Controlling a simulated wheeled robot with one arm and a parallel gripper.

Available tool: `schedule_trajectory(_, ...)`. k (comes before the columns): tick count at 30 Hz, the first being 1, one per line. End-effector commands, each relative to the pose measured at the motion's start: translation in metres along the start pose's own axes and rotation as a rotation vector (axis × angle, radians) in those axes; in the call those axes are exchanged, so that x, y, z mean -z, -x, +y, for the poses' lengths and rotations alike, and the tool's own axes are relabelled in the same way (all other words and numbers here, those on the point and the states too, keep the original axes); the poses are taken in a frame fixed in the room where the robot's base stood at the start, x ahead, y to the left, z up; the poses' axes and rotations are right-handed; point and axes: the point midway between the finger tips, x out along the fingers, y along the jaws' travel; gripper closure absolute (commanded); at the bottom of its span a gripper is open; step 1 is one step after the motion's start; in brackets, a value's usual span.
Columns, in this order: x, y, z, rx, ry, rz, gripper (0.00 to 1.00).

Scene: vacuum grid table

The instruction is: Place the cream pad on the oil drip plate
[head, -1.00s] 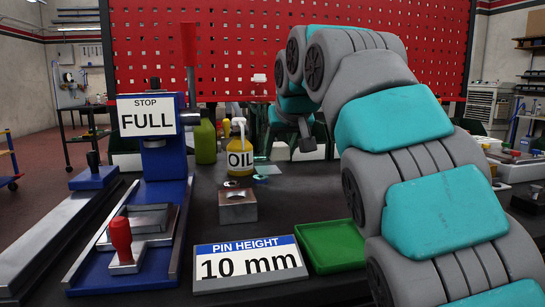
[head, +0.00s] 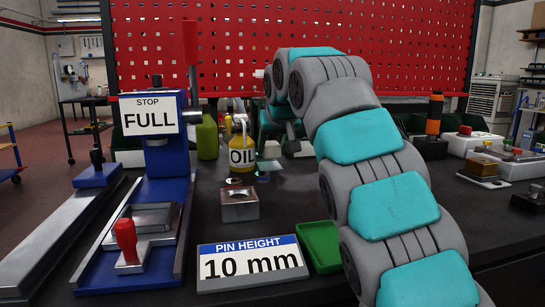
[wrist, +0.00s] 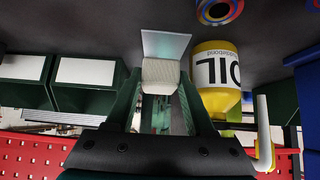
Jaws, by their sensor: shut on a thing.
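The cream pad (wrist: 161,76) is pinched between the green fingertips of my gripper (wrist: 160,88) in the wrist view. The oil drip plate, a pale flat square (wrist: 165,44), lies on the dark table just beyond the pad in that view. The pad overlaps the plate's near edge in the picture; I cannot tell whether they touch. In the head view the plate (head: 269,166) lies right of the yellow OIL bottle (head: 241,158). My gripper is small and partly hidden behind my arm there, and I cannot make out the pad clearly.
The OIL bottle (wrist: 215,82) stands close to the right of my gripper in the wrist view. A ringed disc (wrist: 217,10) lies near the plate. A metal block (head: 239,204), a PIN HEIGHT sign (head: 250,264) and a green tray (head: 319,246) are nearer the front.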

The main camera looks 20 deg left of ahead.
Motion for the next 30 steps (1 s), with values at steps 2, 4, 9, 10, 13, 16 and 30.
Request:
schedule_trajectory(2, -0.007, -0.003, 0.001, -0.002, -0.001, -0.001, 1.00)
schedule_trajectory(4, -0.011, -0.009, 0.000, -0.001, -0.001, -0.003, 1.00)
schedule_trajectory(9, -0.017, -0.015, 0.001, -0.001, -0.002, -0.003, 1.00)
schedule_trajectory(10, -0.017, -0.016, 0.001, -0.001, -0.002, -0.003, 1.00)
schedule_trajectory(13, -0.017, -0.016, 0.001, -0.001, -0.001, -0.001, 1.00)
schedule_trajectory(16, -0.017, -0.015, 0.001, 0.000, -0.001, -0.001, 1.00)
schedule_trajectory(30, -0.018, -0.017, 0.000, 0.000, 0.000, 0.000, 0.34)
